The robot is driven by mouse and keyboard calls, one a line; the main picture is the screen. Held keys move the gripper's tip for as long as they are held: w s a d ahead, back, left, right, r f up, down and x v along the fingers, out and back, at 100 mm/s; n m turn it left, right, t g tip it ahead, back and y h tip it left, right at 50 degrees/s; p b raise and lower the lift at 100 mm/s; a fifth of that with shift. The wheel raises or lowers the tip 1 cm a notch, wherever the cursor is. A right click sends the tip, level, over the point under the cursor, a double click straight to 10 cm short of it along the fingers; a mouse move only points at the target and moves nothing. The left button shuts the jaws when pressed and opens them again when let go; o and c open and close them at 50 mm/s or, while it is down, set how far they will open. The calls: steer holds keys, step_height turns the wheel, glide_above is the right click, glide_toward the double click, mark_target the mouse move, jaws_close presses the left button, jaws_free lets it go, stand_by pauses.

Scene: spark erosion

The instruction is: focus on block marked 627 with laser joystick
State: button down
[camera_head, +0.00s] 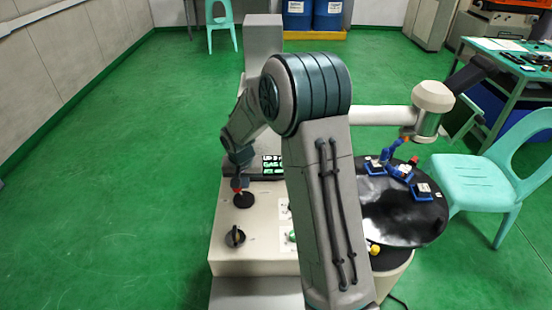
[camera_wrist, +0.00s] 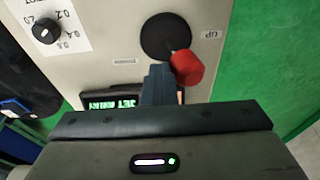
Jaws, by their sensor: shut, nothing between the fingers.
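The joystick, with a red knob (camera_wrist: 187,68) and a round black base (camera_wrist: 163,34), stands on the beige console (camera_head: 262,258). The base also shows in the head view (camera_head: 243,200). My gripper (camera_wrist: 160,72) is shut and empty, its fingertips close beside the red knob; I cannot tell whether they touch. In the head view my gripper (camera_head: 240,164) is just above the joystick. Blue blocks with white labels, one at the left (camera_head: 374,167), one in the middle (camera_head: 399,172) and one at the right (camera_head: 422,192), sit on the round black table (camera_head: 405,228). Their numbers are unreadable.
A lit display (camera_head: 272,164) is behind the joystick. A turquoise chair (camera_head: 495,185) stands right.

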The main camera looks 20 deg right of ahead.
stand_by(0.4)
steer(key=shift+s+d, duration=0.25)
steer(key=shift+d, duration=0.5)
steer(key=shift+s+d, duration=0.2)
steer(key=shift+d, duration=0.5)
step_height(320, 180, up, 7)
steer(key=p, duration=0.3)
steer(key=shift+p, duration=0.4)
